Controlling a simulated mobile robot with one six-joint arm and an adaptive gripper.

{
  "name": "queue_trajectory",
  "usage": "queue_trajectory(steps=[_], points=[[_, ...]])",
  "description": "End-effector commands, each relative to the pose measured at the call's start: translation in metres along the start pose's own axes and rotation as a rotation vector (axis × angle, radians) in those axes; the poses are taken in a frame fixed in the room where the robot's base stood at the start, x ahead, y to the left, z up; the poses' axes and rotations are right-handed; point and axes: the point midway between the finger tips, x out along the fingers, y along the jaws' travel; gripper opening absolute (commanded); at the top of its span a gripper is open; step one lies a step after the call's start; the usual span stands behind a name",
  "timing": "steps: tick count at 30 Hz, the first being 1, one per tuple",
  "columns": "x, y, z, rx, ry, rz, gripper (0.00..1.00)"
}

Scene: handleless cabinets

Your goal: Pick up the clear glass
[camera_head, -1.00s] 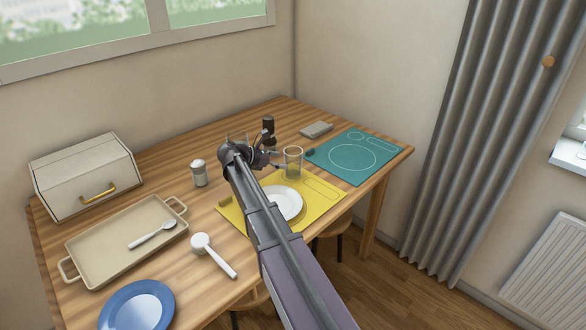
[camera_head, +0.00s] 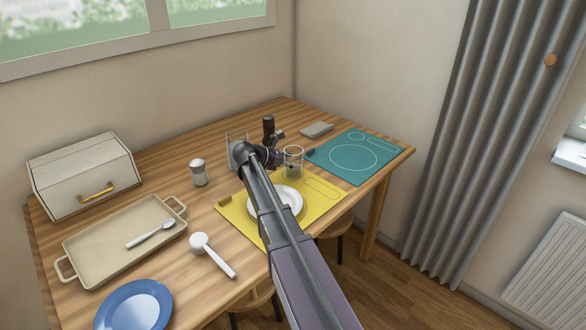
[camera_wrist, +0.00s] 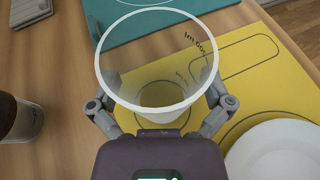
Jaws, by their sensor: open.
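The clear glass (camera_head: 293,163) stands upright at the far edge of the yellow mat (camera_head: 325,203). In the wrist view, the glass (camera_wrist: 157,62) fills the upper middle, its wide rim towards the camera, with yellow mat showing through it. My gripper (camera_wrist: 158,110) is open, one finger on each side of the glass. I cannot tell whether either finger touches it. In the head view, my arm hides most of the gripper, which is just left of the glass.
A white plate (camera_head: 289,200) lies on the yellow mat beside the glass. A dark bottle-like object (camera_head: 268,130) and another see-through container (camera_head: 237,152) stand to the left. A teal mat (camera_head: 352,155) lies to the right. A shaker (camera_head: 198,172) and a tray (camera_head: 90,262) are farther left.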

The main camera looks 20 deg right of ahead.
Motion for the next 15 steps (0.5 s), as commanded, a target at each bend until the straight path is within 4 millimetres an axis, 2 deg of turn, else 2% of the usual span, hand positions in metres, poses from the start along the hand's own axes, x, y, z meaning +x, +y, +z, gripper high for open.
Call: queue_trajectory(steps=[14,15], points=[[0.0002,0.0000,0.0004,0.000,0.000,0.000,1.00],[0.0002,0.0000,0.0004,0.000,0.000,0.000,0.97]])
